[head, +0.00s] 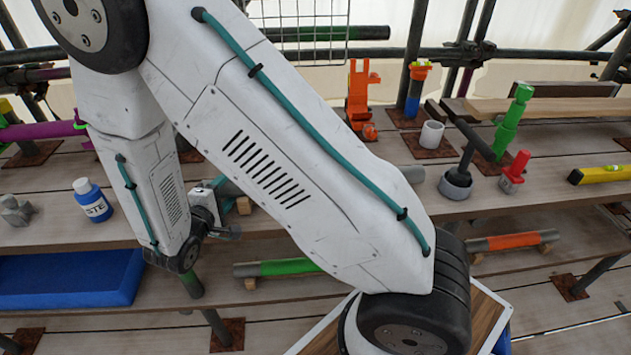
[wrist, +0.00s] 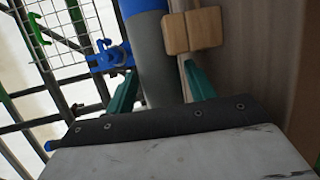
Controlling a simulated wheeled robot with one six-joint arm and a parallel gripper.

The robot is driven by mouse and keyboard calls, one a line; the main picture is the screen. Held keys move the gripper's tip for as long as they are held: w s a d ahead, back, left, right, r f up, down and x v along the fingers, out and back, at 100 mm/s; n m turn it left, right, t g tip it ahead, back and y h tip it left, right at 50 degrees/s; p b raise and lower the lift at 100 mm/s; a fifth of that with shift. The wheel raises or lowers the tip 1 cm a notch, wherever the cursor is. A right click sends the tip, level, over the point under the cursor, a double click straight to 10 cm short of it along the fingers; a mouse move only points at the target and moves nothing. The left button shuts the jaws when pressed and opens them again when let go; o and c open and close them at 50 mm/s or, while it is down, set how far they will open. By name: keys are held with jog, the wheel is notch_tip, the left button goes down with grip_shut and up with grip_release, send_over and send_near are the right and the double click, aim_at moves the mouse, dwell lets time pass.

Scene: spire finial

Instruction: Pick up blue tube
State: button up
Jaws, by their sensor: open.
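The blue tube shows in the wrist view as a grey pipe (wrist: 152,65) with a blue band (wrist: 138,8) at the top. Its grey part lies between the two teal fingers of my gripper (wrist: 160,88). The gripper is open, and I cannot tell whether either finger touches the pipe. In the head view my gripper (head: 224,212) is at the shelf's front edge, beside a grey pipe end (head: 238,190). My arm hides most of that pipe and any blue band on it. A grey end (head: 412,173) shows right of the arm.
A wooden block (wrist: 190,30) is beside the pipe. Below are a green-banded pipe (head: 285,267), an orange-banded pipe (head: 512,240) and a blue slab (head: 70,278). A grey cup-based tool (head: 456,184) stands right.

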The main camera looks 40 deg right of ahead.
jog(key=shift+x, duration=1.05)
grip_shut()
jog(key=shift+r, duration=0.1)
